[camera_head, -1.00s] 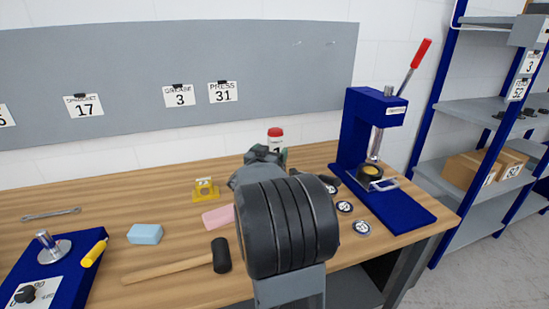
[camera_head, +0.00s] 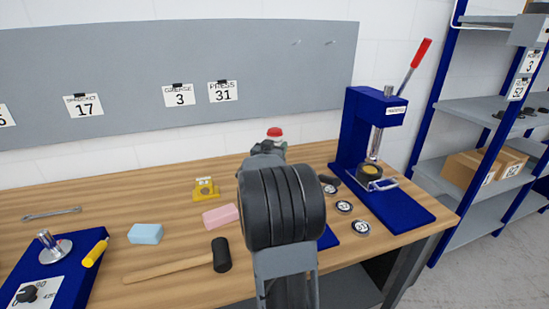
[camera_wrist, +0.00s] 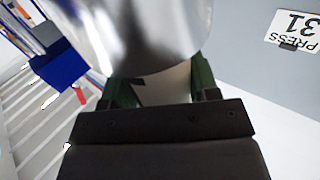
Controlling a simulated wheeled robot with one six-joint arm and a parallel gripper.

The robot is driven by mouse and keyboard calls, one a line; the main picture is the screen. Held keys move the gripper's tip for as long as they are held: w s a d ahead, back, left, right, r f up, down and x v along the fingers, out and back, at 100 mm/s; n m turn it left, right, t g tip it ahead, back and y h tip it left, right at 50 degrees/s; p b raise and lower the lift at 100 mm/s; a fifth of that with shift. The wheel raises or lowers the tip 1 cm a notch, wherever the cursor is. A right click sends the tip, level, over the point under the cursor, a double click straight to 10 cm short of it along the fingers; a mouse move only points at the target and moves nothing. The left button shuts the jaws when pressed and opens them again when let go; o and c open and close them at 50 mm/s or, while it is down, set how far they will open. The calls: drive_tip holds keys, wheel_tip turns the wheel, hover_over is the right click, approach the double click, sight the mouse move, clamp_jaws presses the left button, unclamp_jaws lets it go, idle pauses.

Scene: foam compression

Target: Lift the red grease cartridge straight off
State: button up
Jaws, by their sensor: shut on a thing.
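The grease cartridge (camera_head: 275,132) shows in the head view only as a red top with a little white below it, beyond my arm at the back of the bench. My gripper (camera_head: 268,147) is at it, mostly hidden behind my own wrist. In the wrist view, the green fingers of my gripper (camera_wrist: 162,88) stand on both sides of a pale body, shut on it. A large, blurred, shiny metal round part fills the top middle of that view, close to the camera. The cartridge's lower end is hidden, so I cannot tell whether it touches the bench.
A blue press (camera_head: 372,125) with a red-tipped lever stands right of my arm, with several round discs (camera_head: 344,207) before it. A mallet (camera_head: 221,255), pink block (camera_head: 221,216), blue block (camera_head: 145,233) and yellow holder (camera_head: 206,188) lie left. The grey board (camera_head: 130,75) is behind.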

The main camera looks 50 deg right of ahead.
drive_tip(key=c, duration=0.6)
drive_tip(key=shift+r, duration=0.1)
drive_tip(key=shift+r, duration=0.1)
